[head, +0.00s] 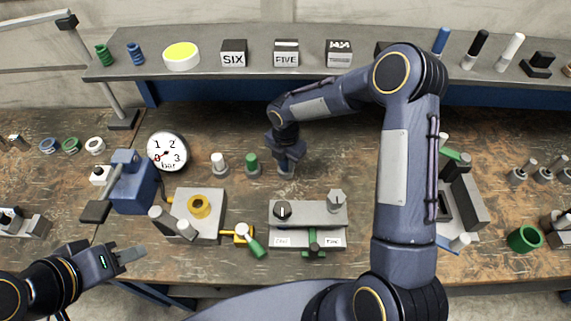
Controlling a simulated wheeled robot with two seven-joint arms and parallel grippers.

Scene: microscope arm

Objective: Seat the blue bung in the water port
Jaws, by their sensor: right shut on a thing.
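My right gripper (287,163) reaches down over the third place in a row of short grey stands. It is shut on what appears to be the blue bung, which the gripper hides; only the grey base (286,173) shows below. A white bung (218,161) and a green bung (251,161) stand to its left. My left gripper (132,255) is low at the left, away from the stands, and its finger opening cannot be made out. No port is clearly marked as water; a grey block with a yellow ring (200,206) stands at the left centre.
A round gauge (168,151) and a blue machine (137,185) stand at the left. A grey knob panel (307,213) is at front centre. A green cup (524,239) is at the right. A raised shelf (210,67) runs behind. My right arm covers the right centre.

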